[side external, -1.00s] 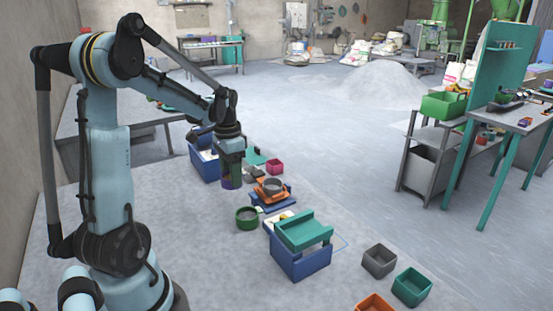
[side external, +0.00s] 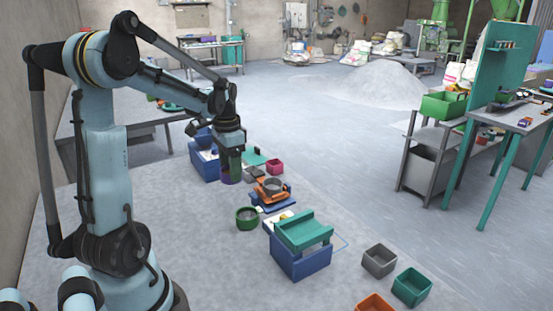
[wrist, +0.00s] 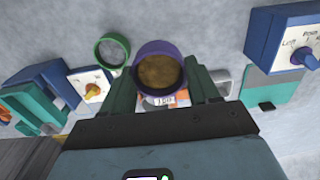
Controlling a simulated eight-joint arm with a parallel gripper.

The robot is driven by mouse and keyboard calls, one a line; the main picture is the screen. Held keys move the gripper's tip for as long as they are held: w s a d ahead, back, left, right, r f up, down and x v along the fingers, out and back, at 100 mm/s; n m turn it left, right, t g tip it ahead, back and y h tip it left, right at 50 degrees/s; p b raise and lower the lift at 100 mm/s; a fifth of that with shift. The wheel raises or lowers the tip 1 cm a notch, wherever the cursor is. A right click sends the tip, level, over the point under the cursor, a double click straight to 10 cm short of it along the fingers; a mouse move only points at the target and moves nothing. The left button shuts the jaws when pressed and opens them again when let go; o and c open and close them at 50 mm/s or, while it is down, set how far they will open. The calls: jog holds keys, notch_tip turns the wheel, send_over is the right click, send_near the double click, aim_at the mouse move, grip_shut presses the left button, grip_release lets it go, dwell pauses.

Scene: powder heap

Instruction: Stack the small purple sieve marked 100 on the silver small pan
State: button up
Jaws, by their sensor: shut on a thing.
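The purple sieve (wrist: 160,48) is between the two green fingers of my gripper (wrist: 162,85), which is shut on it.
A green ring-shaped vessel (side external: 247,218) stands on the surface in front. A blue box with a green top (side external: 302,250) stands nearer. Grey (side external: 379,261) and green (side external: 411,287) bins are at right. A blue unit with a dial (wrist: 285,40) is at the wrist view's right.

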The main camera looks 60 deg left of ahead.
jog(key=shift+w, duration=0.1)
jog(key=w+d, duration=0.2)
jog(key=w, duration=0.8)
jog(key=shift+w+d, duration=0.25)
jog(key=shift+w, duration=0.1)
dwell(2.2)
jog(key=shift+w, duration=0.1)
jog(key=shift+f, duration=1.6)
dwell(1.5)
jog(key=o, duration=1.1)
